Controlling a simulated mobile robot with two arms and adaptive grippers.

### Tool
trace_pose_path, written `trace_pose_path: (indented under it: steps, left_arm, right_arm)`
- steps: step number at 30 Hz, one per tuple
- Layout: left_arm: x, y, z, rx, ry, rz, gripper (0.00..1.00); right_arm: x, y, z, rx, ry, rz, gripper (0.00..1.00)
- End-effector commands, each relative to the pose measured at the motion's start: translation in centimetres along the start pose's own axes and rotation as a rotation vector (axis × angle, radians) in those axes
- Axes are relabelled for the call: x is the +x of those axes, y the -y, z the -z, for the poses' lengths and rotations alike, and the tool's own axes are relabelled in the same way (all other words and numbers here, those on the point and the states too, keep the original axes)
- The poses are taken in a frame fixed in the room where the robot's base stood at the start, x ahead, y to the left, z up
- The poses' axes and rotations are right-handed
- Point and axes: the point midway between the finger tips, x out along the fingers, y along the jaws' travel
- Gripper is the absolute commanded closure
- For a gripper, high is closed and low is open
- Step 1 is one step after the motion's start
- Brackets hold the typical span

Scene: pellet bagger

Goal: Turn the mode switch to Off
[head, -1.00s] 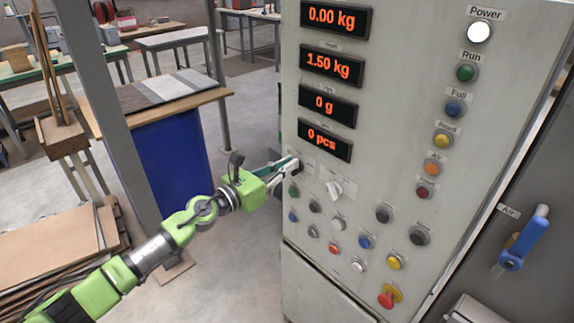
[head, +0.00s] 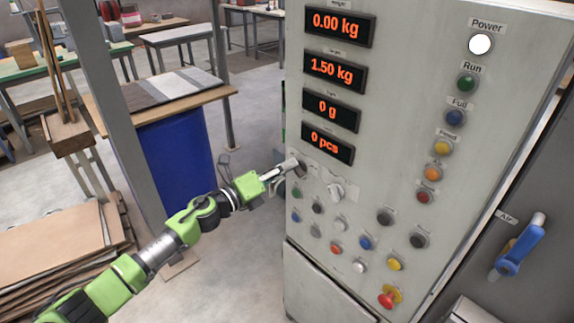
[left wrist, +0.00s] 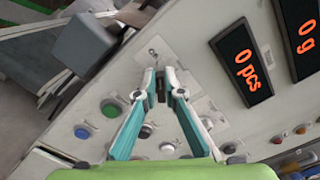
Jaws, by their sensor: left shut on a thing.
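The control panel (head: 400,150) is a tall pale cabinet face with displays, lamps and buttons. My left gripper (head: 297,168) reaches its left edge, just below the "0 pcs" display. In the left wrist view, my left gripper (left wrist: 161,88) has its teal-and-white fingers shut on a small dark switch knob (left wrist: 161,86), at a pale label plate. My right gripper is not in view.
A white selector knob (head: 337,191) is right of my gripper. Several push buttons lie below, with a red emergency stop (head: 388,298) lower right. A blue air valve handle (head: 520,245) stands at the right.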

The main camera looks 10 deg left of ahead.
Motion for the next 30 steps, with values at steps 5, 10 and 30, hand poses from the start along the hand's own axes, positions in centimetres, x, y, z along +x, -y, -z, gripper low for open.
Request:
trace_pose_path:
  steps: [5, 10, 30]
  left_arm:
    - [-0.01, -0.16, -0.12, -0.075, 0.002, -0.001, 1.0]
    - [-0.01, -0.25, -0.11, -0.115, 0.002, -0.001, 1.0]
    - [0.0, -0.29, -0.06, -0.128, 0.002, -0.001, 0.74]
  right_arm:
    - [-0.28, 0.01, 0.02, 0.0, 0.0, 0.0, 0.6]
    - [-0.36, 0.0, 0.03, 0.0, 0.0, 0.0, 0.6]
    - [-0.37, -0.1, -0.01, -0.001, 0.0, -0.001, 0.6]
